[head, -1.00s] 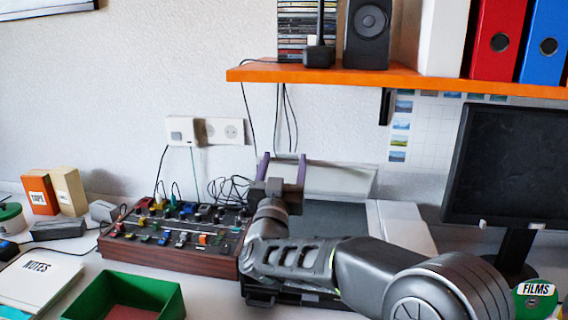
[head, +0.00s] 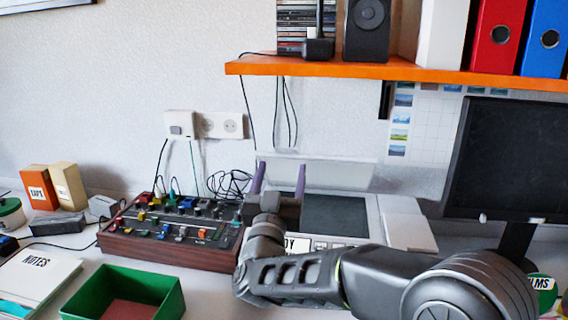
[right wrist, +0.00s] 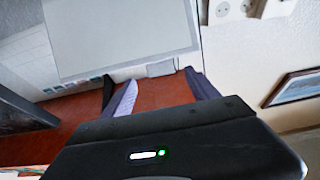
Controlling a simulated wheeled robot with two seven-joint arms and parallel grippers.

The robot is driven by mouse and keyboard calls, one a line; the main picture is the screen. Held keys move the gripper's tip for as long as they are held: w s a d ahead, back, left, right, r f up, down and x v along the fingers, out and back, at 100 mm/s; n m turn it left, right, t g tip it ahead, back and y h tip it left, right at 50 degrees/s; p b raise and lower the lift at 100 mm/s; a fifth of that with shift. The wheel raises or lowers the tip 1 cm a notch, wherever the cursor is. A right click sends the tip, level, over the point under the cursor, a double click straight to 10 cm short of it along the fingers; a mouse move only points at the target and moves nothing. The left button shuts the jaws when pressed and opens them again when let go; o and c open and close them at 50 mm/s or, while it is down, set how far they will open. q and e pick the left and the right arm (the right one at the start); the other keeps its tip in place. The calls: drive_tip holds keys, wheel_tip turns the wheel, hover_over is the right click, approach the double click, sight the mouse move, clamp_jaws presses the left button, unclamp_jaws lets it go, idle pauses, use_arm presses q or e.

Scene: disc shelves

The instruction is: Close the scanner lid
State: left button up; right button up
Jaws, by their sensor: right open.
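The flatbed scanner has a dark glass bed (head: 335,215) in a pale body, left of the monitor. Its pale lid (head: 343,175) stands raised at the back, near the wall. My right gripper (head: 280,175) is open and empty, its two purple fingers pointing up in front of the lid's left part. I cannot tell whether they touch the lid. In the right wrist view, a large pale panel that looks like the lid (right wrist: 125,35) lies beyond the open fingers. My left gripper is not in view.
A mixer board (head: 175,235) with cables stands left of the scanner, and a green box (head: 120,290) is in front of it. An orange shelf (head: 400,70) with a speaker and binders hangs above. The monitor (head: 508,165) stands at the right.

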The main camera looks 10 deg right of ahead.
drive_tip(key=shift+v, duration=1.25)
drive_tip(key=shift+c, duration=0.2)
